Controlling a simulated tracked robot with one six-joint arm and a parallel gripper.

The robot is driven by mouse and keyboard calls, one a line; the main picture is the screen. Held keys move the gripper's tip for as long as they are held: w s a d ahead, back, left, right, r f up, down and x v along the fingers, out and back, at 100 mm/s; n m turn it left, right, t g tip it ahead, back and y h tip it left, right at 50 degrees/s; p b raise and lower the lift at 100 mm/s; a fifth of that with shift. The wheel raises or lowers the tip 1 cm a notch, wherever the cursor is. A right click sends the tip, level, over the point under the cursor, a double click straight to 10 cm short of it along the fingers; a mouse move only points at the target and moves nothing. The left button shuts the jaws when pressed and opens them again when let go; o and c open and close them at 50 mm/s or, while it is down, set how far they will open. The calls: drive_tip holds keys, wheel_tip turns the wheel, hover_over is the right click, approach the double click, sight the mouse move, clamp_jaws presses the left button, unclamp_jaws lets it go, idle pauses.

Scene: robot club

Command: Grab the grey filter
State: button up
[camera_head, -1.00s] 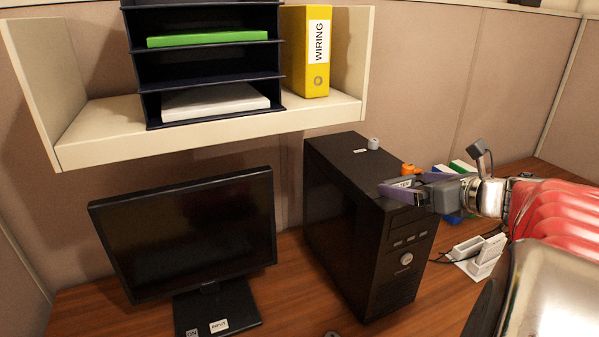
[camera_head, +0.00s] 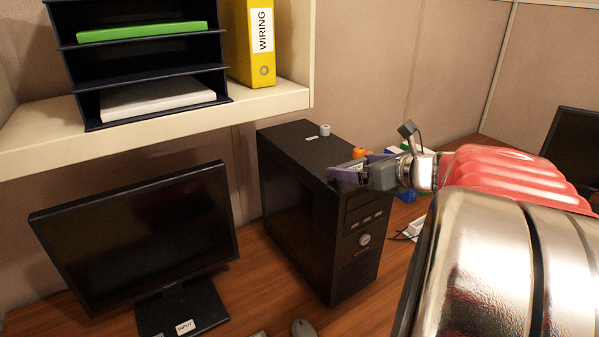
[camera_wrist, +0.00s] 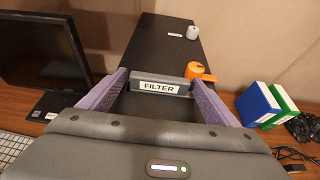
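The grey filter (camera_wrist: 160,77) is a small bar with a white FILTER label. It lies on top of the black computer tower (camera_head: 290,200), near the tower's front edge. My gripper (camera_wrist: 160,83) has its two purple fingers spread, one at each end of the filter. Narrow gaps seem to show between the fingers and the filter's ends in the wrist view. In the body view my gripper (camera_head: 358,168) is low over the tower's front top, and the near finger hides much of the filter.
An orange object (camera_wrist: 196,71) is close behind the filter, by the right finger. A small grey cylinder (camera_wrist: 193,32) stands farther back on the tower. A monitor (camera_head: 135,245) stands left, below a shelf (camera_head: 180,125). Blue and green binders (camera_wrist: 262,103) are at right.

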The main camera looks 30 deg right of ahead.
drive_tip(key=c, duration=1.1)
drive_tip(key=shift+r, duration=0.1)
wheel_tip(320, 180, up, 18)
idle(0.7)
